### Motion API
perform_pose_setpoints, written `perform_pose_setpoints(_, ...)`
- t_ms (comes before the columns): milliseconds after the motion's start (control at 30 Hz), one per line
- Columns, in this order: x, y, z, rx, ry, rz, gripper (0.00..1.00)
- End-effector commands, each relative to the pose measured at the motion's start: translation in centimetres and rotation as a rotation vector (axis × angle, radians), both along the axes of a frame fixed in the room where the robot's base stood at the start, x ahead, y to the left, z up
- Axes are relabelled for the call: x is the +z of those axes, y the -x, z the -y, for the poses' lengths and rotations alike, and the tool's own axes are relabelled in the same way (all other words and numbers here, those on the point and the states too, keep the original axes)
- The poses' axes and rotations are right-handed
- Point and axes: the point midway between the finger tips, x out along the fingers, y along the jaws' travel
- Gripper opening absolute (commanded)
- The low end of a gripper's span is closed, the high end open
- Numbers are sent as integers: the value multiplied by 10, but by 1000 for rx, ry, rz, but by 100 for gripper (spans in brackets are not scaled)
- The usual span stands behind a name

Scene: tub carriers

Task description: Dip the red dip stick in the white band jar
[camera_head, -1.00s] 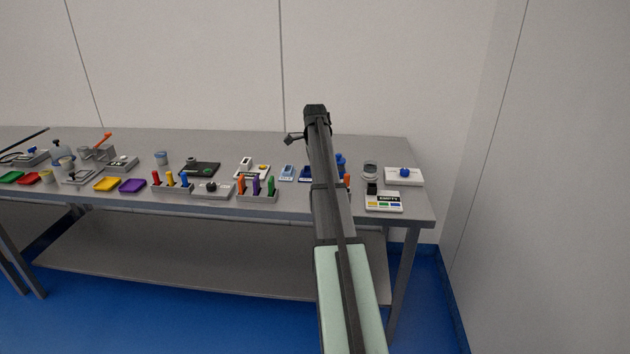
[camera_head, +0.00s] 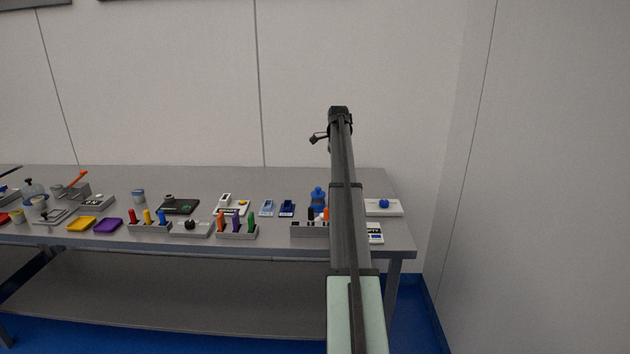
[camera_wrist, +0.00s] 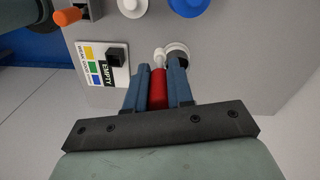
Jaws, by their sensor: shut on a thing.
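In the wrist view my gripper (camera_wrist: 164,80) is shut on the red dip stick (camera_wrist: 158,90), whose red handle sits between the two blue-grey fingers. A pale rounded piece (camera_wrist: 160,56) shows just past the handle, probably the stick's far end. A round jar with a white rim (camera_wrist: 178,48) lies directly beyond the fingertips, partly hidden by the right finger. I cannot tell whether the stick is inside the jar or only beside it. In the head view my arm hides the gripper, stick and jar.
A card marked EMPTY (camera_wrist: 97,67) with a black block (camera_wrist: 116,55) lies left of the jar. An orange-handled piece (camera_wrist: 70,16) is at upper left. In the head view a white box with a blue knob (camera_head: 383,208) and a blue bottle (camera_head: 318,198) flank my arm on the grey bench (camera_head: 300,180).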

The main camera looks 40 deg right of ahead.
Motion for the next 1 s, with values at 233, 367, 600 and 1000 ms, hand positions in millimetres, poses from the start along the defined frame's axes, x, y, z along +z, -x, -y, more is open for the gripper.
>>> perform_pose_setpoints(233,6,8,60,0,0,0,0)
perform_pose_setpoints(367,6,11,71,0,0,0,0)
perform_pose_setpoints(600,1,12,72,1,1,1,0)
perform_pose_setpoints(1000,-26,13,72,1,-1,0,0)
